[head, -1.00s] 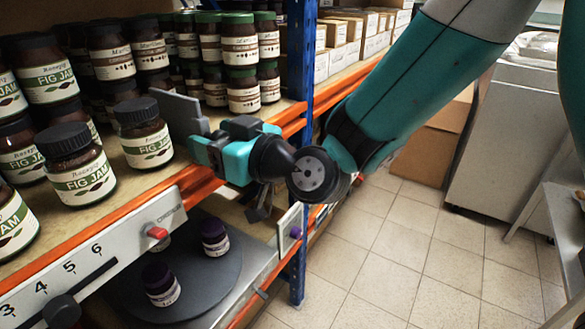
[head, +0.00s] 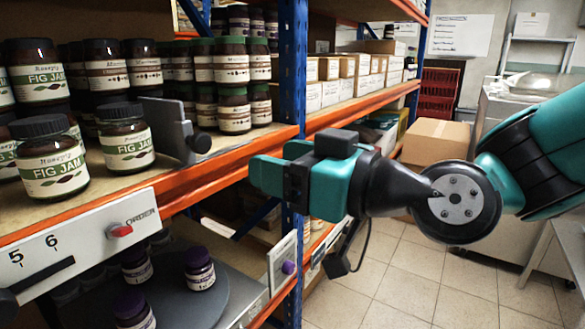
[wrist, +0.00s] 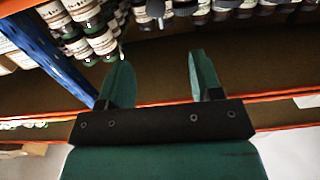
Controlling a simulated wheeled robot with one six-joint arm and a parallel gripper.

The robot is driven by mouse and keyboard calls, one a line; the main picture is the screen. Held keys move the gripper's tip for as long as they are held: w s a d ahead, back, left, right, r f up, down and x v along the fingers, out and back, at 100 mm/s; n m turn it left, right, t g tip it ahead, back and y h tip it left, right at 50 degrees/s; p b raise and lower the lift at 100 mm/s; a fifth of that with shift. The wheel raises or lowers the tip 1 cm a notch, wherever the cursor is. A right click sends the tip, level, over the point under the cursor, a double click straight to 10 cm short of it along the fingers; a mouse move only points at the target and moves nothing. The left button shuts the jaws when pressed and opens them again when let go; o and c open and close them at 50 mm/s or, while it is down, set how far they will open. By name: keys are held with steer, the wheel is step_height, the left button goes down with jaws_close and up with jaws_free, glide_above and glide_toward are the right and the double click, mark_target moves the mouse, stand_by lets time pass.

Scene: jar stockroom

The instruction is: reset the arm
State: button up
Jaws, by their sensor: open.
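My gripper (head: 268,172) is in front of the shelf edge in the head view, to the right of the jars and beside the blue upright. It points left towards the shelf and holds nothing. In the wrist view my gripper (wrist: 155,78) shows two teal fingers spread well apart with an empty gap between them. My teal arm comes in from the right of the head view.
Fig jam jars (head: 51,157) stand on the upper shelf (head: 110,190) near a grey bracket (head: 174,130). Purple-lidded jars (head: 199,268) stand on a dark turntable (head: 222,300) below. A blue post (head: 291,80) is close behind my gripper. Floor (head: 400,280) is clear at right.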

steer(key=s+d+f+m+g+h, duration=0.4)
steer(key=s+d+f+g+h, duration=0.65)
steer(key=d, duration=0.65)
steer(key=s+r+t+p, duration=0.1)
steer(key=s+r+p, duration=0.2)
steer(key=r+p, duration=1.1)
steer(key=shift+d+r+m+h+p, duration=0.2)
steer(key=shift+m+h+p, duration=0.2)
steer(key=shift+p, duration=0.65)
